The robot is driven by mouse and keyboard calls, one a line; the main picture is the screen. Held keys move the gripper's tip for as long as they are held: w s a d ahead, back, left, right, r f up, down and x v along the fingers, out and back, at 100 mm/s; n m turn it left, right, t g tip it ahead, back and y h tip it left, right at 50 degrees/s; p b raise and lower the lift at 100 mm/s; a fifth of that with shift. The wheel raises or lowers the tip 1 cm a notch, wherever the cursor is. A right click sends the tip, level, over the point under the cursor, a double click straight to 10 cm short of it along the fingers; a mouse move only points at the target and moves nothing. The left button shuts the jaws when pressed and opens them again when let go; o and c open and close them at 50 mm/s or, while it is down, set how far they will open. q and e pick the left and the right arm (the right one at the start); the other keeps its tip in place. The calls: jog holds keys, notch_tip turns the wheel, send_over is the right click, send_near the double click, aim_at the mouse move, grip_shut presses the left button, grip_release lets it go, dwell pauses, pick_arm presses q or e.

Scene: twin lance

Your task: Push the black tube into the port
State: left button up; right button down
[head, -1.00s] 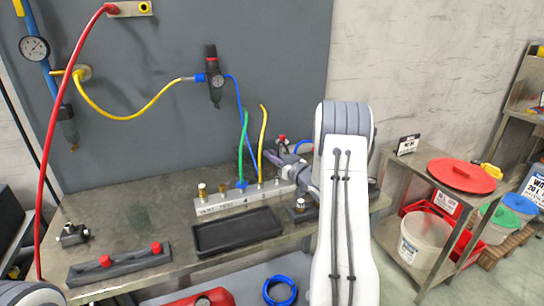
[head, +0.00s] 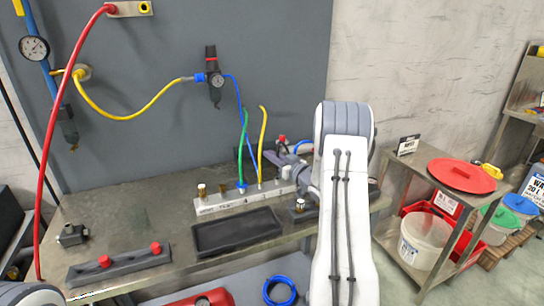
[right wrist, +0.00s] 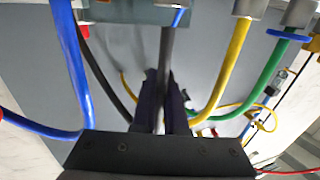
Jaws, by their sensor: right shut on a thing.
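My right gripper (head: 268,155) reaches in from the right over the right part of the pale port manifold (head: 212,209). It also shows in the right wrist view (right wrist: 163,85), its dark fingers shut on the black tube (right wrist: 166,55). The tube runs straight from between the fingers toward the grey manifold at the top of that view. I cannot tell whether its end is inside a port. In the head view I cannot make out the black tube. Only a piece of my left arm shows at the lower left; its gripper is out of view.
Green (head: 241,150) and yellow (head: 262,140) tubes stand up from the manifold close to the right gripper. A blue tube (right wrist: 70,70) lies beside it in the wrist view. A black tray (head: 236,236) lies in front, and a dark bar with red knobs (head: 120,265) lies left.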

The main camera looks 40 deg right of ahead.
jog(key=shift+f+b, duration=1.35)
jog(key=shift+f, duration=0.2)
jog(key=c, duration=0.9)
grip_release()
jog(key=s+d+r, duration=0.1)
jog(key=s+r, duration=0.2)
jog(key=s+d+r, duration=0.2)
jog(key=s+r, duration=0.2)
jog(key=s+d+r, duration=0.2)
jog(key=s+r, duration=0.1)
jog(key=r, duration=0.1)
jog(key=shift+s+d+r, duration=0.1)
jog(key=shift+s+d, duration=0.05)
jog(key=shift+d, duration=0.1)
